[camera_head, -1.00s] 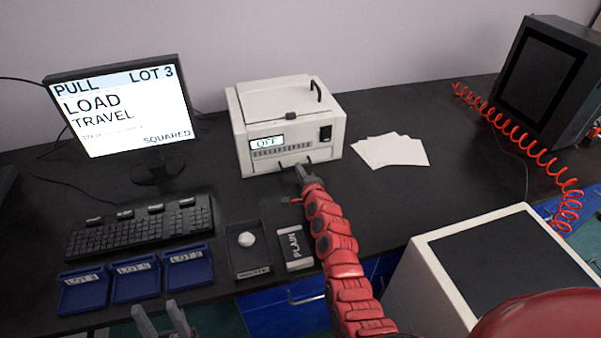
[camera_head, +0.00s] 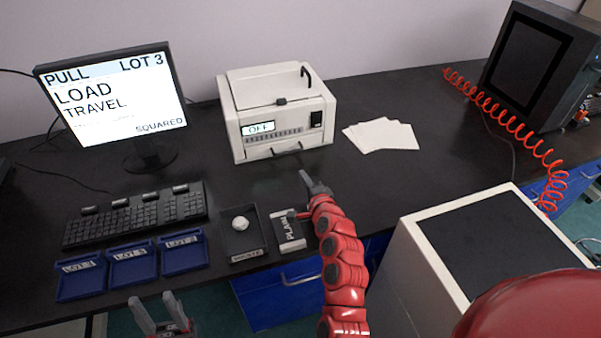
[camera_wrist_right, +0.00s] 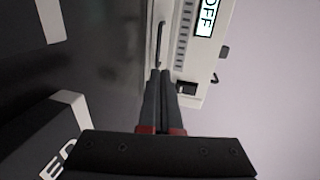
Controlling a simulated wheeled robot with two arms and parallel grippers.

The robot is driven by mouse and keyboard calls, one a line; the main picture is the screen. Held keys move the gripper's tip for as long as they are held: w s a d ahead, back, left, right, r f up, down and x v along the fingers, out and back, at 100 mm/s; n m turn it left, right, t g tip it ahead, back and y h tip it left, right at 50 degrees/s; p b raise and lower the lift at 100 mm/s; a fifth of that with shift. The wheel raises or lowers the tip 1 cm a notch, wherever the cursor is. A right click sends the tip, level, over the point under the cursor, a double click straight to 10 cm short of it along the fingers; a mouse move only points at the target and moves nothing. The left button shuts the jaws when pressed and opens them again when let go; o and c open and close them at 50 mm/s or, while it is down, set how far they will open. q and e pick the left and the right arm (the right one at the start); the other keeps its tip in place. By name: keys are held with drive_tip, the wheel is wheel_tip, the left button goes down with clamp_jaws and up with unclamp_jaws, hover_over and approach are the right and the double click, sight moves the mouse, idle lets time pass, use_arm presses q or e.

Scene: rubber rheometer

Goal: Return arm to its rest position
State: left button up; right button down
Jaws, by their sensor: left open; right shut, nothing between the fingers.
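My right arm, red, reaches up from the bottom of the head view. Its gripper (camera_head: 308,180) is shut and empty above the bench, in front of the white box-shaped instrument (camera_head: 275,112). A gap shows between its fingertips and the instrument. In the right wrist view the two fingers (camera_wrist_right: 165,75) are together, pointing toward the instrument's front handle (camera_wrist_right: 161,42). The instrument's display reads OFF. My left gripper (camera_head: 158,306) is open and empty at the bottom left, in front of the bench edge.
Blue lot trays (camera_head: 133,277), a keyboard (camera_head: 135,215) and a monitor (camera_head: 115,98) stand left. White sheets (camera_head: 381,135) and a white-sided cabinet (camera_head: 420,270) are right.

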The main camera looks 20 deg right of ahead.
drive_tip(key=shift+s+d+r, duration=0.1)
drive_tip(key=shift+s, duration=0.25)
